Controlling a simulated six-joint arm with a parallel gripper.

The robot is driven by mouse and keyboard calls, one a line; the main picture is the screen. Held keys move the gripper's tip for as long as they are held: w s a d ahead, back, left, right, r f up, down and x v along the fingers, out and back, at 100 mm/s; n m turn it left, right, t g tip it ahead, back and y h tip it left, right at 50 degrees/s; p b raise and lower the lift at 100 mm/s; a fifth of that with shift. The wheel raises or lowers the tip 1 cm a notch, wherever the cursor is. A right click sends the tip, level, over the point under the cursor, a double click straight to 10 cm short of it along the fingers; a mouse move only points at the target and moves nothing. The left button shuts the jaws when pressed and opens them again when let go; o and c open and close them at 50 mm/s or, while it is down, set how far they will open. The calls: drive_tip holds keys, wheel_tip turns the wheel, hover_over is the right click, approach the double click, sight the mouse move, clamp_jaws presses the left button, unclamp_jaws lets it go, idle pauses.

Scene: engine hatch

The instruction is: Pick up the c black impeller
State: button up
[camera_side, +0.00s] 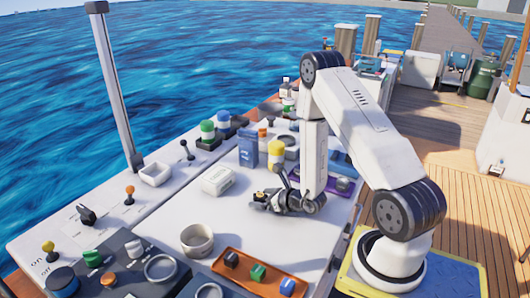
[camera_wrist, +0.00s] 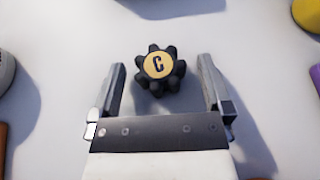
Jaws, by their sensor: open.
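The black impeller (camera_wrist: 160,83) has a gold top marked with a letter C. It stands on the white surface, just beyond the gripper base and between the open fingers in the wrist view. My gripper (camera_wrist: 161,75) is open, with one finger on each side of the impeller and a visible gap on both sides. In the side view my gripper (camera_side: 262,200) is low over the white table, and the gold top of the impeller (camera_side: 260,194) shows partly beside the fingers. Much of the impeller is hidden there.
An orange tray (camera_side: 227,264) with small coloured blocks lies in front. A round metal cup (camera_side: 197,240) stands at left front, a white box (camera_side: 217,180) behind it. A blue box (camera_side: 248,149) and yellow bottle (camera_side: 275,152) stand behind my gripper. The table between them is clear.

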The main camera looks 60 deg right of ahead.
sight(263, 196)
drive_tip(key=c, duration=1.3)
drive_tip(key=shift+o, duration=0.2)
drive_tip(key=shift+r, duration=0.1)
drive_tip(key=shift+r, duration=4.95)
